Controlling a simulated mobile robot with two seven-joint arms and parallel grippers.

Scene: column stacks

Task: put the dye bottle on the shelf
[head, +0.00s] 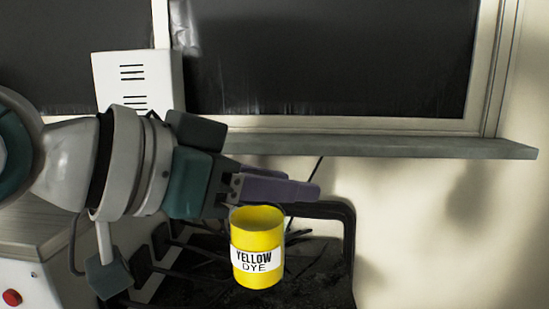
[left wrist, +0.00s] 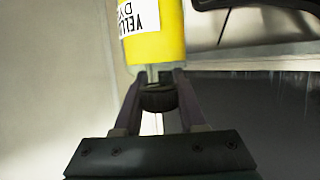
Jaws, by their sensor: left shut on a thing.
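The dye bottle (head: 258,248) is yellow with a white "YELLOW DYE" label and stands upright in the head view, below my left gripper (head: 308,190). In the left wrist view the bottle (left wrist: 157,38) appears upside down, with a clear neck and a dark cap. My left gripper (left wrist: 160,98) is shut on it at the cap end, one finger on each side. In the head view the fingers hide the cap. A grey ledge (head: 400,147), seemingly the shelf, runs under the window, above and behind the bottle; its visible top is bare. My right gripper is not in view.
A white vented box (head: 135,80) stands at the left by the window. A dark bench-like surface with a black bent pipe (head: 348,235) lies below the bottle. A white unit with a red button (head: 12,297) is at lower left. The right wall side looks clear.

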